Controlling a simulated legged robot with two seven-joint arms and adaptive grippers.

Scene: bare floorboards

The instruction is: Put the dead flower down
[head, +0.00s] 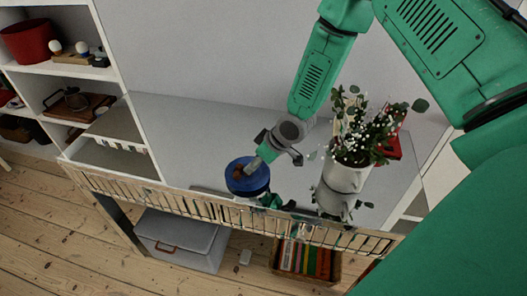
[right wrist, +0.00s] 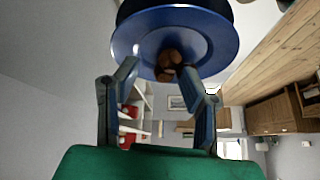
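My right gripper (head: 254,164) reaches down to the dish from above. My left gripper is not in view.
A white pot (head: 345,177) with white flowers and green leaves stands right of the gripper, a red object (head: 391,146) behind it. A grey open compartment (head: 115,157) is at the left. Bare top lies between it and the dish. Below are a grey box (head: 180,240) and a crate (head: 305,262).

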